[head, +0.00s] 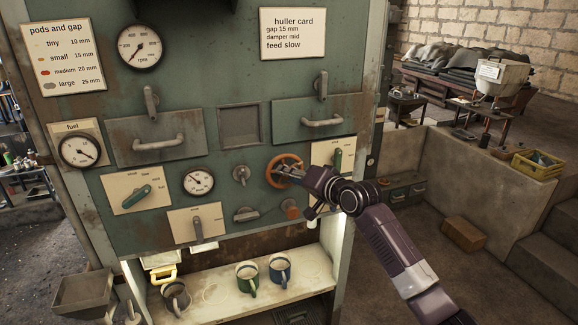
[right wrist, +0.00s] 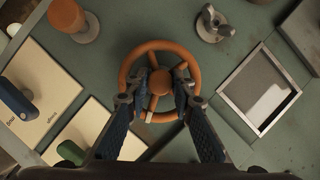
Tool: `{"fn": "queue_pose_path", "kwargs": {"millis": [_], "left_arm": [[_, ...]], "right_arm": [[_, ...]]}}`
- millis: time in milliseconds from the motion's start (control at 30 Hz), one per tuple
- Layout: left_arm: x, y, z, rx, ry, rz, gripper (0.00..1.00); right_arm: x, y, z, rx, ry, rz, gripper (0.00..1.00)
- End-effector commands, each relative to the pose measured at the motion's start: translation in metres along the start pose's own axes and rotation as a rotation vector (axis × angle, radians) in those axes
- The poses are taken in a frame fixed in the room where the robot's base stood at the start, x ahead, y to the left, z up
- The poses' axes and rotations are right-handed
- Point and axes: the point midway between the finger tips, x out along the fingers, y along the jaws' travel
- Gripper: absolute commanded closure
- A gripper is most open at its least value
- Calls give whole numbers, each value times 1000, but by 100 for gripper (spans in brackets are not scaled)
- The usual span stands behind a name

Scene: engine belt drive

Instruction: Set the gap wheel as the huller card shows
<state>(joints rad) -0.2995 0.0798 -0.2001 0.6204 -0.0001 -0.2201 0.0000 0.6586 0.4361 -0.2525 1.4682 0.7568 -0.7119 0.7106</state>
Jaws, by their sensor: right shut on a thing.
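The huller card (head: 293,33) at the top of the green panel reads gap 15 mm, damper mid, feed slow. The orange wheel (head: 269,173) sits on the panel's right half, and its rim also shows in the right wrist view (right wrist: 124,78). My right gripper (head: 287,171) is at the wheel. In the right wrist view its two fingers (right wrist: 159,87) stand on either side of the wheel's hub, shut on the wheel. A small pale mark shows on the wheel's lower rim. I cannot read a gap value. My left gripper is not in view.
A pods and gap card (head: 66,57) at upper left pairs small with 15 mm. A feed lever plate (head: 335,155), a wing-shaped knob (head: 241,174) and an orange knob (head: 291,210) are close to the wheel. Mugs (head: 247,278) stand on the shelf below.

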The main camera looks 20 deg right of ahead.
Motion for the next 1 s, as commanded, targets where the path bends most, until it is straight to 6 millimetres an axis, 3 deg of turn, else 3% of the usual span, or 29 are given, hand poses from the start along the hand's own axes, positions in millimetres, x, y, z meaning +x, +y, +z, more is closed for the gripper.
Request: {"fn": "queue_pose_path", "kwargs": {"millis": [100,400,1000], "left_arm": [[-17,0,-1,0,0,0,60],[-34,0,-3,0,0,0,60],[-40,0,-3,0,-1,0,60]], "right_arm": [[-1,-2,0,-87,-6,40,100],[0,-1,2,-243,-7,104,100],[1,2,4,-308,-7,132,100]]}}
